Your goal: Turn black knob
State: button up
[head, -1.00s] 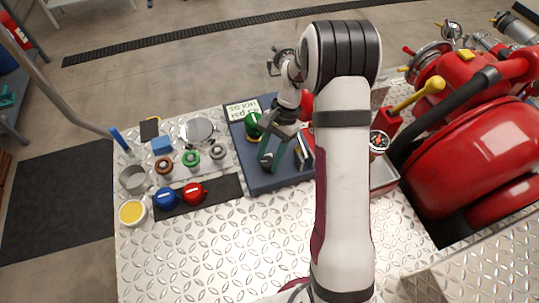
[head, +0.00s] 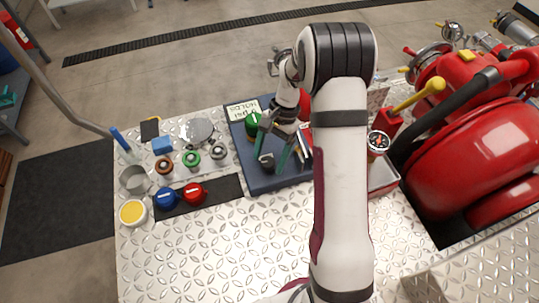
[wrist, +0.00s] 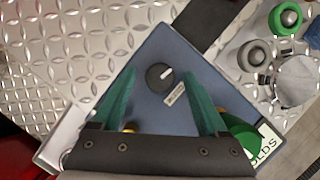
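The black knob (wrist: 160,77) sits on the dark blue panel (wrist: 150,115), with a white pointer mark aimed up and right in the wrist view. A small label lies beside it. My gripper (wrist: 159,74) is open, its two green fingers apart on either side of the knob in that view. I cannot tell whether the fingertips are level with the knob or above it. In the head view the knob (head: 267,160) shows at the panel's front, next to the fingers of my gripper (head: 274,158).
A green knob (head: 254,120) and a white label card (head: 241,110) are at the panel's far left. Blue (head: 166,198) and red (head: 194,194) knobs lie on a dark mat to the left. The front metal deck is clear.

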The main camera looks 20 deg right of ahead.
jog(key=v, duration=1.5)
jog(key=shift+d+r, duration=0.2)
jog(key=shift+r, duration=0.15)
jog(key=shift+w, duration=0.1)
jog(key=w+a+n+g+h, duration=0.25)
jog(key=a+n+h, duration=0.35)
jog(key=n, duration=0.7)
jog(key=shift+t+y, duration=0.35)
jog(key=shift+y, duration=0.35)
jog(key=x, duration=1)
jog(key=a+x, duration=0.1)
jog(key=x, duration=0.4)
jog(key=shift+s+f, duration=0.1)
jog(key=shift+f, duration=0.25)
